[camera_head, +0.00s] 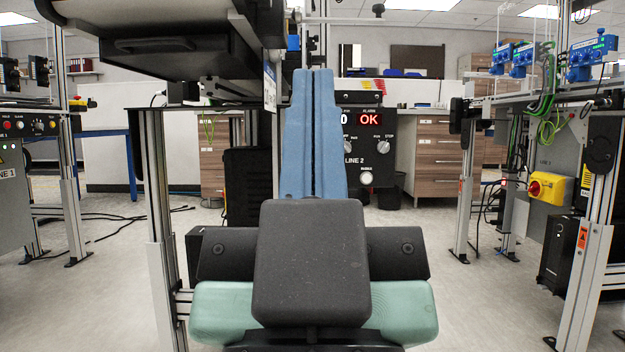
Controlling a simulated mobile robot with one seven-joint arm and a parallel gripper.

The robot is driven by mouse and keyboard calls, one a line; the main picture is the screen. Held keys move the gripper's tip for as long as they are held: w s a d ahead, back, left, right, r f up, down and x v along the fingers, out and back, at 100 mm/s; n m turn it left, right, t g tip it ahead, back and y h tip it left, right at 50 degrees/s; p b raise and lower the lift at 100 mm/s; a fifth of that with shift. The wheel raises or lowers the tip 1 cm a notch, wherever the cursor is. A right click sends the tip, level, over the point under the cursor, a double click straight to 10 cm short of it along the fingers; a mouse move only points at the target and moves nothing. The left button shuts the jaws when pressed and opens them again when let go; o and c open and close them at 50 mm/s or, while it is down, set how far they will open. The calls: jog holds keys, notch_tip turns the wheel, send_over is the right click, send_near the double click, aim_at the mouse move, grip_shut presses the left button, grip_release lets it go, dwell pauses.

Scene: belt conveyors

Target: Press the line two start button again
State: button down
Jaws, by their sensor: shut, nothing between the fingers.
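The line two panel (375,163) is black, with a red "OK" display and the label "LINE 2". It stands behind and right of my gripper (313,75), which covers its left part. Two pale round controls show on it; the right one (383,147) is marked STOP and the left one (348,146) is close to the gripper's edge. A single white button (366,177) sits lower, its label too small to read. I cannot tell which is the start button. The long blue fingers are shut together, point away from me and hold nothing. Contact with the panel cannot be told.
A dark machine (180,50) on metal legs overhangs at upper left. A conveyor frame (590,220) with a yellow-and-red switch (550,188) stands at right. The line one panel (30,125) is at far left. Clear floor (450,300) lies right of my gripper.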

jog(key=shift+r, duration=0.1)
dwell(0.3)
notch_tip(320, 180, up, 32)
jog(key=p, duration=3.2)
